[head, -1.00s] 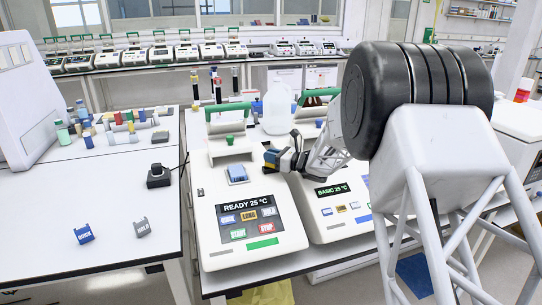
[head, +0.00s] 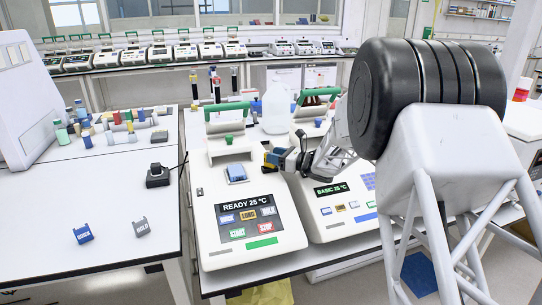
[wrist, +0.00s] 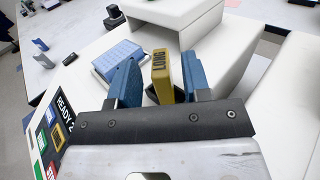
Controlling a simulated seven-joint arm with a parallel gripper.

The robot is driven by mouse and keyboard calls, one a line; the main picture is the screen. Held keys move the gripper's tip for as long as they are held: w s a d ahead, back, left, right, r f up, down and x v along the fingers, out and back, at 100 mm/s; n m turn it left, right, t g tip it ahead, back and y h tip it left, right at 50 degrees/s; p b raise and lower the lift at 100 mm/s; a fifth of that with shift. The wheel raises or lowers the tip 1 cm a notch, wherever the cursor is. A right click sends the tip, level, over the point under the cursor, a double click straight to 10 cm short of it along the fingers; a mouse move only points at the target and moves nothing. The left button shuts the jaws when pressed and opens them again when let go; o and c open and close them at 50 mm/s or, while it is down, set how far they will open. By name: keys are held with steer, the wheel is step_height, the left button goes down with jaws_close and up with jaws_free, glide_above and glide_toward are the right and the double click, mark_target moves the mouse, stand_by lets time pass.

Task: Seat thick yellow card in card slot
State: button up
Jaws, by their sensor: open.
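The thick yellow card (wrist: 162,75), marked LONG, stands upright between the two blue fingers of my open gripper (wrist: 157,82) in the wrist view. A gap shows on both sides of it, narrower on the right. A dark part (wrist: 152,95) shows at the card's lower left; I cannot tell whether it is the card slot or whether the card sits in it. In the head view my gripper (head: 271,160) is low at the right side of the left cycler (head: 250,200), marked READY 25 °C. A little yellow (head: 266,160) shows there. The slot is hidden in that view.
A light blue block (head: 236,173) sits on the left cycler. The BASIC 25 °C cycler (head: 340,220) stands close on the right. Blue (head: 82,234) and grey (head: 141,227) cards stand on the left bench, with free room around them.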

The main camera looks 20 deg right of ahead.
steer(key=v, duration=0.9)
steer(key=shift+s+d, duration=0.25)
steer(key=shift+r, duration=0.15)
steer(key=shift+a+r+m, duration=0.1)
steer(key=shift+r+m, duration=0.1)
steer(key=shift+m, duration=0.1)
steer(key=s+a+r+m+t+h, duration=0.1)
steer(key=a+r+m+h, duration=0.1)
steer(key=r+m+h, duration=0.5)
steer(key=s+a+r+m+t+h, duration=0.2)
steer(key=r+m+h, duration=0.2)
steer(key=m, duration=0.6)
steer(key=s+a+r+m+g+h, duration=0.1)
steer(key=s+r+m+g+h, duration=0.15)
steer(key=s+m, duration=0.45)
steer(key=s+a+f+m+g, duration=0.2)
steer(key=s+m, duration=0.5)
steer(key=s, duration=0.4)
steer(key=s+a+f+m+g, duration=0.2)
steer(key=s+a+m+g, duration=0.3)
steer(key=s, duration=0.7)
steer(key=s+a+f+m+g, duration=0.2)
steer(key=s+a+m, duration=0.4)
steer(key=s, duration=0.6)
steer(key=m+g, duration=0.1)
steer(key=m, duration=0.1)
steer(key=shift+s+m+g+y, duration=0.2)
steer(key=shift+m+g+y, duration=0.1)
steer(key=shift+g+y, duration=0.05)
